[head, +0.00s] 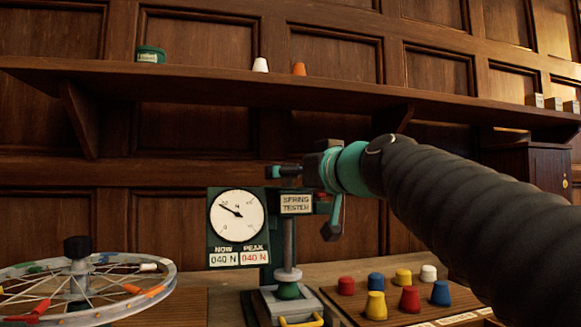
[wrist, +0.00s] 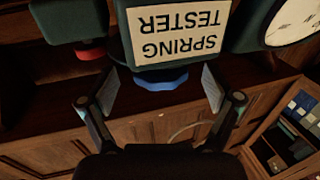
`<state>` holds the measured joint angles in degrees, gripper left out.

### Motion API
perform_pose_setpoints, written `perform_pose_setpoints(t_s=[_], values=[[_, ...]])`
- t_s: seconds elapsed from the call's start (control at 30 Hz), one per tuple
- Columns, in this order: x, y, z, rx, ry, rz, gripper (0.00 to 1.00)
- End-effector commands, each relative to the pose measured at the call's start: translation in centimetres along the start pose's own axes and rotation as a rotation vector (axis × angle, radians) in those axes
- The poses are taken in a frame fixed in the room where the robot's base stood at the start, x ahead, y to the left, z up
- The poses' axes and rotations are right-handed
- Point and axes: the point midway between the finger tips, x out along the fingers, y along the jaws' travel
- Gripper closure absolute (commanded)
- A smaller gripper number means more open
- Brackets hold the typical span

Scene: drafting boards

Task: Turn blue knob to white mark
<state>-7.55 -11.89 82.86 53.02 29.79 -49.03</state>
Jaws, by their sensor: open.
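The blue knob (wrist: 162,80) shows in the wrist view at the edge of the dark green spring tester body, by the label SPRING TESTER (wrist: 180,32), which appears upside down there. My gripper (wrist: 158,90) is open, with one finger on each side of the knob and visible gaps between fingers and knob. In the head view my gripper is at the top of the spring tester (head: 296,204), and the blue knob cannot be made out there. I cannot make out the white mark in either view. The dial (head: 237,215) reads NOW 040 N and PEAK 040 N.
A red part (head: 322,207) sits beside the tester's label. A spoked wheel (head: 130,290) stands at left. Several coloured pegs (head: 375,305) stand on a board at right. A long shelf (head: 220,88) with small items runs above. A yellow handle (head: 301,321) is at the tester's base.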

Motion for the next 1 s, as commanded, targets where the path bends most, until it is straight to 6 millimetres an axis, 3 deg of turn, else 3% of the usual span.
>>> perform_pose_setpoints(t_s=[0.2, 0.57, 0.8, 1.0], values=[[2.2, 0.0, -0.1, 0.000, -0.001, -0.001, 0.11], [2.6, 0.0, 0.0, 0.000, 0.000, 0.000, 0.11], [2.5, 0.0, 0.0, 0.000, -0.001, 0.000, 0.68], [2.5, 0.0, 0.1, 0.001, 0.000, -0.004, 0.71]])
